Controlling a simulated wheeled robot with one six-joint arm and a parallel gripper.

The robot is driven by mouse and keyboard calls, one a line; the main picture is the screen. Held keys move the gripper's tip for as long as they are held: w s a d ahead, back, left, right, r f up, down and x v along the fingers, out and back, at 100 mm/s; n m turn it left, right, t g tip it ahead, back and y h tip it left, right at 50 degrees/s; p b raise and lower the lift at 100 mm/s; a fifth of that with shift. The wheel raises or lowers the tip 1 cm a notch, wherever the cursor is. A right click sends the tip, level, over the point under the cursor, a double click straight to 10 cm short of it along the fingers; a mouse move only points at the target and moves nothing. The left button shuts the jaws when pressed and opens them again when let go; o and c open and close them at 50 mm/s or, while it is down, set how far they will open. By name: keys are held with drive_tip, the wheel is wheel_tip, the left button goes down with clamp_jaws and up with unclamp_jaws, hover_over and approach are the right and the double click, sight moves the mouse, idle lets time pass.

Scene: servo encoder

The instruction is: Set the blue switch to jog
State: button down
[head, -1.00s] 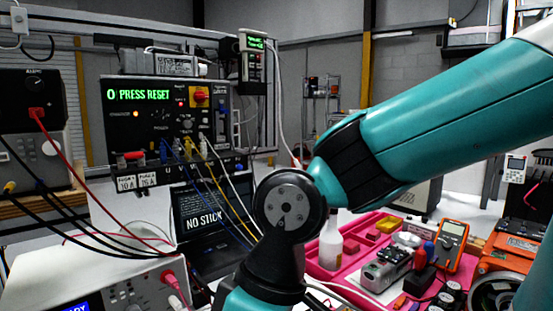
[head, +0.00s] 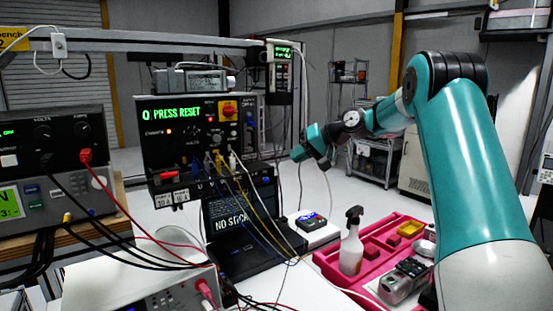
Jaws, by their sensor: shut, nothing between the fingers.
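The dark control panel (head: 197,139) stands left of centre, with green "PRESS RESET" text on its display. A small blue switch (head: 249,119) is at the panel's right side; its setting is too small to read. My gripper (head: 326,163) is small and dark at the end of my teal wrist, to the right of the panel and apart from it. It is shut and empty; the separate fingers are hard to make out.
A red knob on a yellow plate (head: 229,110) is close to the blue switch. Coloured cables hang from the panel's lower edge over a laptop (head: 240,219). A spray bottle (head: 352,245) stands by a pink tray (head: 328,262). A power supply (head: 50,148) is at left.

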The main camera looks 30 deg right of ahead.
drive_tip(key=shift+m+t, duration=0.4)
drive_tip(key=d, duration=0.5)
drive_tip(key=shift+w+r, duration=0.1)
drive_tip(key=shift+r, duration=0.15)
drive_tip(key=p, duration=0.4)
approach(265, 176)
drive_tip(key=w, duration=0.3)
drive_tip(key=shift+w+a, duration=0.1)
drive_tip(key=shift+w, duration=0.15)
drive_tip(key=shift+w+a+f+p, duration=0.1)
drive_tip(key=shift+a+f+p, duration=0.85)
drive_tip(key=shift+a+f, duration=0.45)
drive_tip(key=shift+f, duration=0.25)
